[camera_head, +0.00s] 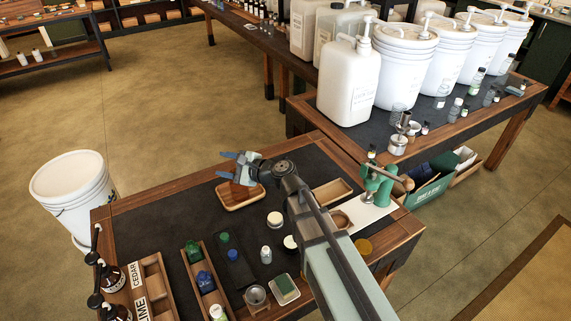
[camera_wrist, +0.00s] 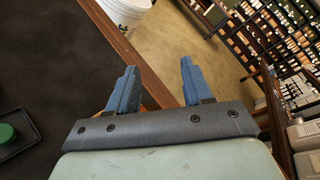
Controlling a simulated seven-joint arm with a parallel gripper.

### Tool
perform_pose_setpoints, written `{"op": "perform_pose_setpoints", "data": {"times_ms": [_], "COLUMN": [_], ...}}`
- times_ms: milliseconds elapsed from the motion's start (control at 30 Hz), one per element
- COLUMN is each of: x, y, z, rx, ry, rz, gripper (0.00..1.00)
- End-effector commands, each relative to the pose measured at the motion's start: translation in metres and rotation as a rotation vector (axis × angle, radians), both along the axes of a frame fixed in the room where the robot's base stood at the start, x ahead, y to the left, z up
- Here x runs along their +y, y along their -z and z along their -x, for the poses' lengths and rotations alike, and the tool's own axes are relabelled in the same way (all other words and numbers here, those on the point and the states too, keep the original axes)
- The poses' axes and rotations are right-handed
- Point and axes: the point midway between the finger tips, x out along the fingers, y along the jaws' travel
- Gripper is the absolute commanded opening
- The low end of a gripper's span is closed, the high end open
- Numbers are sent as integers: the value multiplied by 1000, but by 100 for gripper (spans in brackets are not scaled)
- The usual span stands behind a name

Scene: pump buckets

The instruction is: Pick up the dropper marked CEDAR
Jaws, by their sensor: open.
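At the near left of the workbench in the head view, a white label reading CEDAR (camera_head: 138,275) shows at a wooden rack (camera_head: 155,273). Next to it stands a dark amber bottle (camera_head: 112,278) with a black top. A similar bottle (camera_head: 117,312) stands in front, by a label reading LIME (camera_head: 141,308), partly cut by the frame. My gripper (camera_head: 228,166) is open and empty above the bench's far side, near a wooden tray (camera_head: 240,197) and well away from the bottles. The wrist view shows its blue fingers (camera_wrist: 158,75) apart with nothing between. Neither amber bottle shows there.
A white bucket (camera_head: 72,190) stands left of the bench. Small jars, a second rack (camera_head: 203,275) and a green press (camera_head: 378,180) occupy the bench. A higher table at the right holds a white jug (camera_head: 348,85) and large pump buckets. My arm crosses the bench's right half.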

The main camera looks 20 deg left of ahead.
Motion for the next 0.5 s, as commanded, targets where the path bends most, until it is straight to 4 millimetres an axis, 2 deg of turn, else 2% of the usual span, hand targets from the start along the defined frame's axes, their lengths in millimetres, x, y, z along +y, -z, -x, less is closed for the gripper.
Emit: {"op": "perform_pose_setpoints", "data": {"times_ms": [33,100,300,433,500], "x": [3,8,16,14,7], "y": [-2,-6,-14,-16,-14], "z": [13,26,55,65,62], "rx": [24,54,135,192,229], "ry": [-18,-39,-85,-97,-87], "rz": [-26,-62,-150,-204,-231], "gripper": [50,50,50,50,50]}}
